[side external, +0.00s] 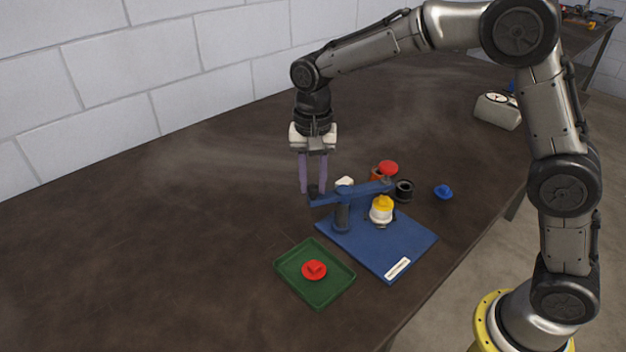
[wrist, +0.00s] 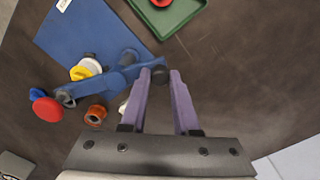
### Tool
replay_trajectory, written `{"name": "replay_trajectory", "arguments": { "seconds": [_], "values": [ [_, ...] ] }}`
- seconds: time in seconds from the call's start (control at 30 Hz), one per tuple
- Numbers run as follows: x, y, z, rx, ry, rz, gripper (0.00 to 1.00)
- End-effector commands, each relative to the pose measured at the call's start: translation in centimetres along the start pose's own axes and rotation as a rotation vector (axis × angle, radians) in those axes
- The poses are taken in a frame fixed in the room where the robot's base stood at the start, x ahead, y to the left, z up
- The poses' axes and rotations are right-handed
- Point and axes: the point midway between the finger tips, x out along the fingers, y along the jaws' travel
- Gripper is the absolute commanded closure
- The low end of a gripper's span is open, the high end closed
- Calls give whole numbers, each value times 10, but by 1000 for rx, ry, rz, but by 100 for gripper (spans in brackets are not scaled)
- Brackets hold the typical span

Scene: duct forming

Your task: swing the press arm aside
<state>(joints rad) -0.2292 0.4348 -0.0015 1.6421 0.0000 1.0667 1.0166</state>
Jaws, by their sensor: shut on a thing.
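The blue press arm (side external: 352,194) is a bar carried on a post on the blue base plate (side external: 399,241). Its far end reaches over the plate near a white part with a yellow top (side external: 381,207). Its near end carries a dark knob (wrist: 159,75). My gripper (side external: 313,190), with two purple fingers, points down at that end. In the wrist view the fingertips are on either side of the dark knob, shut on it. The press arm (wrist: 128,75) also shows in the wrist view, running left from the knob.
A green tray (side external: 287,266) holding a red part (side external: 314,270) lies in front of the plate. A black ring (side external: 404,190), a red-topped part (side external: 388,168) and a blue part (side external: 443,191) are near the plate. A grey gauge box (side external: 497,111) stands farther back. The table's left is clear.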

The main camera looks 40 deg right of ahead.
Motion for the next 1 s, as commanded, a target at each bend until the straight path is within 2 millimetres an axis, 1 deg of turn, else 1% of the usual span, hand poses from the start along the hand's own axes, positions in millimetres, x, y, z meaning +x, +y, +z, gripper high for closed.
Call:
{"name": "replay_trajectory", "arguments": {
  "seconds": [0.17, 0.37, 0.63, 1.0],
  "values": [
    [-2, -1, -2, 22, 1, -2, 100],
    [-2, -2, -8, 108, 1, -2, 100],
    [-2, -5, -23, 329, 2, -3, 100],
    [-2, -1, -47, 682, 2, -4, 100]
  ]
}}
